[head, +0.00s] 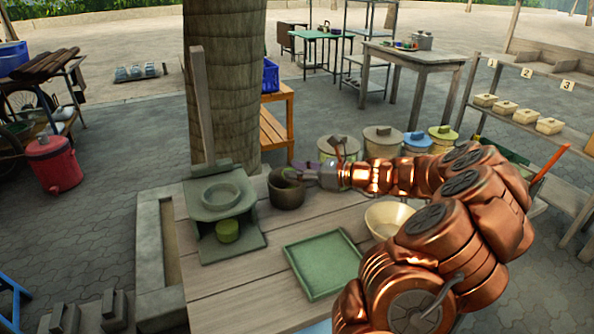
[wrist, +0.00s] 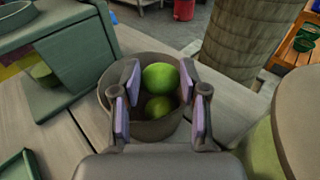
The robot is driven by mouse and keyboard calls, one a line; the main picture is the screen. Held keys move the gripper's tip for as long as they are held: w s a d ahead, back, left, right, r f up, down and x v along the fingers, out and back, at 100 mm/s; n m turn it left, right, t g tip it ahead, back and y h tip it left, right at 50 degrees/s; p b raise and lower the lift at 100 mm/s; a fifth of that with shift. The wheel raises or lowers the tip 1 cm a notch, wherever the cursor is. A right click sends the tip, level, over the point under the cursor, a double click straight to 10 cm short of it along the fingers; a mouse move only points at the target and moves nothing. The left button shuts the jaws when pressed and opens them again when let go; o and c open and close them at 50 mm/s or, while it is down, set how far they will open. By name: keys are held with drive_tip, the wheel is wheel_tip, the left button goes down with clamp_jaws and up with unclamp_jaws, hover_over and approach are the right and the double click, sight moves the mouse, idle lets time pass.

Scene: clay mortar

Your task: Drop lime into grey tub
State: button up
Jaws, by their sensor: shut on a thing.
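The grey tub (head: 286,190) stands on the plank table, right of a grey-green stand. My gripper (head: 303,173) reaches in from the right over the tub. In the wrist view, my gripper (wrist: 159,80) is shut on a green lime (wrist: 160,76), held between the pads over the tub's opening. A second green fruit (wrist: 158,107) shows lower down, inside the tub (wrist: 155,130). How far the held lime is above the tub's floor is hard to tell. In the head view the lime is hidden by the fingers and tub rim.
A green tray (head: 323,265) lies in front and a cream bowl (head: 388,219) to the right. Lidded pots (head: 383,141) stand behind, near the trunk (head: 224,80).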

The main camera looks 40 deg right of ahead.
drive_tip(key=o, duration=1.3)
wheel_tip(320, 180, up, 10)
drive_tip(key=shift+r, duration=0.1)
